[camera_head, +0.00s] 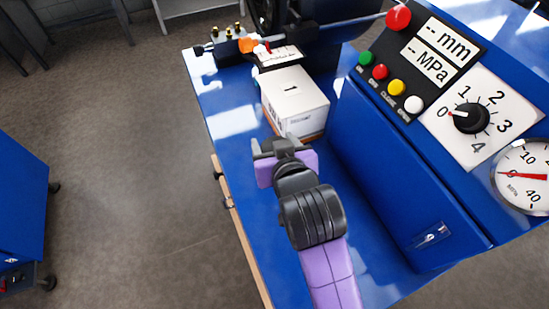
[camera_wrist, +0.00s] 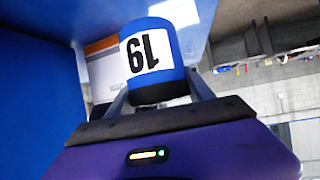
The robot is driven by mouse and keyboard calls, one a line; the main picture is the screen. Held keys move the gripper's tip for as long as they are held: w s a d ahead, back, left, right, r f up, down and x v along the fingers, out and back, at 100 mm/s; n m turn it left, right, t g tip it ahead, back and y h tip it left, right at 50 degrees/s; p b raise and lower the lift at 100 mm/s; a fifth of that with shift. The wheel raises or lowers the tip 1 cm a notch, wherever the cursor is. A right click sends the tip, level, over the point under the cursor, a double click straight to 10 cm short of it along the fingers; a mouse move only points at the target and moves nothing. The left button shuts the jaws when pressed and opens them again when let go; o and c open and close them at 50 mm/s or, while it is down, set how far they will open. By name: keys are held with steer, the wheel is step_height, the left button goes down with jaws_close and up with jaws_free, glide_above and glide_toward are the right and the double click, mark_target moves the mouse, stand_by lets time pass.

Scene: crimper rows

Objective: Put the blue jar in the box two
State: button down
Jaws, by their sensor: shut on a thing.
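My gripper (camera_head: 275,147) is over the blue bench top, just in front of a white box (camera_head: 292,103) marked "1". In the wrist view its two fingers are shut on the blue jar (camera_wrist: 155,88), which has a white label reading "19" upside down in the picture. The jar is hidden or cannot be made out in the head view. No box marked "2" can be made out in either view. A white and orange surface, perhaps the box, shows behind the jar in the wrist view (camera_wrist: 101,68).
The blue bench top (camera_head: 235,120) is clear left of the box. The blue control panel housing (camera_head: 400,170), with buttons, dial and gauge, rises close on the right. Behind the box are a small white card (camera_head: 279,57) and dark machine parts. Open floor lies left.

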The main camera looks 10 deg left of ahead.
steer(key=shift+f, duration=3.1)
steer(key=shift+f, duration=0.15)
steer(key=shift+c, duration=1.9)
jaws_free()
steer(key=shift+f, duration=0.1)
steer(key=shift+r, duration=0.2)
steer(key=v, duration=1.2)
steer(key=shift+b, duration=0.3)
steer(key=shift+f, duration=0.1)
